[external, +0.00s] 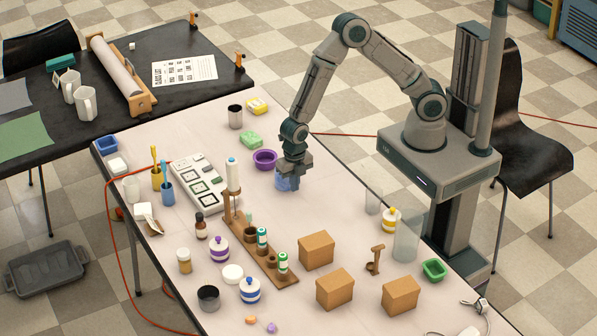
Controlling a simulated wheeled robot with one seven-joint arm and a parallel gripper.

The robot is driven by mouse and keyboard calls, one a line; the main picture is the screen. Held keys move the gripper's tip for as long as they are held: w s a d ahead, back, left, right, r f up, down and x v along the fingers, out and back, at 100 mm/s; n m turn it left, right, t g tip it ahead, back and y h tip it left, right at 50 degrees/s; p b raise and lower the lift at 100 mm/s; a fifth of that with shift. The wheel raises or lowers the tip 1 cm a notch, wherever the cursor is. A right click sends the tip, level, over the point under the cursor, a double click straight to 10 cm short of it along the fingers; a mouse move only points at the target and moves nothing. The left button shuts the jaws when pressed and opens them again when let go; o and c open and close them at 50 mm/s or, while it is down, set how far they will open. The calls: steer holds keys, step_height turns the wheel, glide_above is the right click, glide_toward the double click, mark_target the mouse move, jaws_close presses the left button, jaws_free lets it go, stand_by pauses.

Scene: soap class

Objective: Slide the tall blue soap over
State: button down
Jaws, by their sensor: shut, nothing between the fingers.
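A blue block (282,183), which looks like the tall blue soap, stands on the pale table (335,205) near its middle. My gripper (294,187) points down right beside it, on its right side, and hides part of it. The fingers are shut with nothing between them. I cannot tell whether they touch the soap. A green soap (251,139) and a yellow soap (257,106) lie farther back on the table.
A wooden rack (262,252) with bottles, several brown boxes (317,250) and a clear cylinder (408,238) stand nearer the front. Table to the soap's right is mostly bare.

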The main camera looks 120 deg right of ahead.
steer(key=shift+a+f, duration=0.1)
steer(key=shift+a, duration=1.1)
step_height(320, 180, up, 10)
steer(key=shift+d, duration=0.2)
steer(key=shift+r, duration=0.25)
steer(key=s+a+r+m+t, duration=0.1)
steer(key=s+a+r+m, duration=0.2)
steer(key=s+r+m, duration=0.4)
steer(key=s+a+r+m+t, duration=0.2)
steer(key=s+a+r+m, duration=0.2)
steer(key=s+r+m, duration=0.4)
steer(key=s+m, duration=0.3)
steer(key=s, duration=0.4)
steer(key=shift+s+r, duration=0.2)
steer(key=shift+s, duration=0.2)
stand_by(1.5)
